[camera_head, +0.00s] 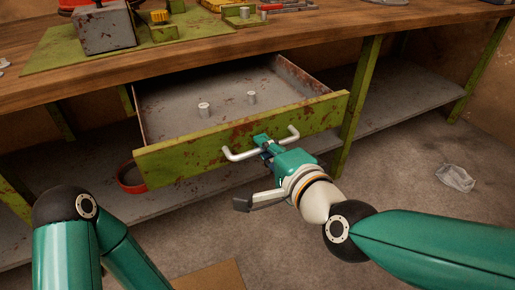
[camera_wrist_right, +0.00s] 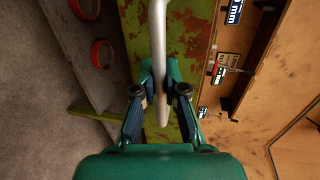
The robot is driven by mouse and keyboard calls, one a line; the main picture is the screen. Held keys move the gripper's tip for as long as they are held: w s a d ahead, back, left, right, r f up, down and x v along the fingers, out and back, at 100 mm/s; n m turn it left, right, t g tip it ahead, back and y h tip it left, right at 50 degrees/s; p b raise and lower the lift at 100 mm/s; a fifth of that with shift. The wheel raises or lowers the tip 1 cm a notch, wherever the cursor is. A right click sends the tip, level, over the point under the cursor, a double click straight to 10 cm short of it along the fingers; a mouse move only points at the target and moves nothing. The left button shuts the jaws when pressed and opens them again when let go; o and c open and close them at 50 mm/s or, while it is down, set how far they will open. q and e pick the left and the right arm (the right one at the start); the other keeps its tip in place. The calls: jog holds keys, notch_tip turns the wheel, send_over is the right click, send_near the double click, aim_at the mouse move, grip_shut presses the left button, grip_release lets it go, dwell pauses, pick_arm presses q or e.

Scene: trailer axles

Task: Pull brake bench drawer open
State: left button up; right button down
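The brake bench drawer (camera_head: 180,160) has a rusty green front and stands pulled out from under the bench top, its grey inside showing. A pale bar handle (camera_head: 238,155) runs across its front. My right gripper (camera_head: 263,143) is at the middle of this handle. In the right wrist view the handle (camera_wrist_right: 159,35) passes between the two fingers of my right gripper (camera_wrist_right: 160,85), which look closed on it. My left arm shows at the lower left, but its gripper is out of view.
Two small metal cylinders (camera_head: 204,109) stand in the drawer. The wooden bench top (camera_head: 250,45) holds a green mat and a grey block. A red ring (camera_head: 131,178) lies on the lower shelf. A crumpled pale cloth (camera_head: 456,178) lies on the floor at right.

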jog(key=c, duration=1.2)
grip_release()
jog(key=shift+w+f, duration=0.1)
jog(key=shift+f, duration=0.1)
jog(key=shift+r, duration=0.1)
jog(key=v, duration=1.2)
